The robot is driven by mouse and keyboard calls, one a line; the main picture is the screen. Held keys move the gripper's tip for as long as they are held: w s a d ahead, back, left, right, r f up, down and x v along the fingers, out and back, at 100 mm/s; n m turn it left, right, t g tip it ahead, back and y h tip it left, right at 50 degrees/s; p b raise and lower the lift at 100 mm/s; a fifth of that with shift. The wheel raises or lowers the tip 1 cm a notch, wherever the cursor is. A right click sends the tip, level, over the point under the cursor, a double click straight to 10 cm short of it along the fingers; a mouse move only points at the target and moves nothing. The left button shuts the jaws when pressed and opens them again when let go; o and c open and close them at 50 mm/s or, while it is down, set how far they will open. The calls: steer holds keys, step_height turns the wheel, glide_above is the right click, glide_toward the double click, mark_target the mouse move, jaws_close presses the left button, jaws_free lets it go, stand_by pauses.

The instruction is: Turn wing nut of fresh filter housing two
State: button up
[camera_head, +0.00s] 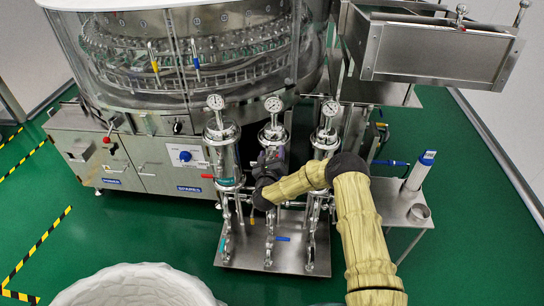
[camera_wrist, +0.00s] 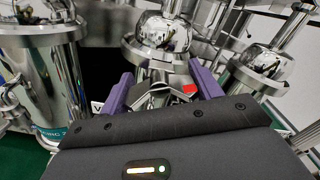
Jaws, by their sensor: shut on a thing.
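Three steel filter housings with domed tops and gauges stand in a row in the head view. The left one (camera_head: 224,160) is clear of my arm; the middle one (camera_head: 273,132) and right one (camera_head: 325,140) are partly behind it. My gripper (camera_head: 268,165) is at the front of the middle housing. In the wrist view, the middle housing's dome (camera_wrist: 165,32) and clamp ring (camera_wrist: 158,68) are straight ahead. My purple fingers (camera_wrist: 162,92) are shut on the wing nut (camera_wrist: 160,97) at this clamp, largely hidden by the gripper body. A red patch shows beside it.
The left housing (camera_wrist: 40,70) and right housing (camera_wrist: 262,66) stand close on both sides of my gripper. Pipes and valves rise from a steel base plate (camera_head: 240,258) below. The rotary washer (camera_head: 190,60) is behind. A white bin (camera_head: 135,287) is in front; green floor is open at left.

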steer(key=n, duration=0.3)
steer(key=shift+n+b, duration=0.35)
steer(key=shift+n, duration=0.05)
steer(key=n, duration=0.3)
steer(key=shift+f+n, duration=0.1)
steer(key=shift+n, duration=0.2)
steer(key=n+b, duration=0.1)
steer(key=n, duration=0.2)
steer(key=shift+n, duration=0.3)
steer(key=n, duration=0.4)
steer(key=shift+n, duration=0.3)
steer(key=n+b, duration=0.1)
steer(key=n, duration=0.5)
steer(key=n+b, duration=0.1)
steer(key=n, duration=0.5)
steer(key=shift+s, duration=0.1)
steer(key=shift+f+n, duration=0.1)
steer(key=shift+n, duration=0.2)
steer(key=o, duration=1)
steer(key=shift+s, duration=0.1)
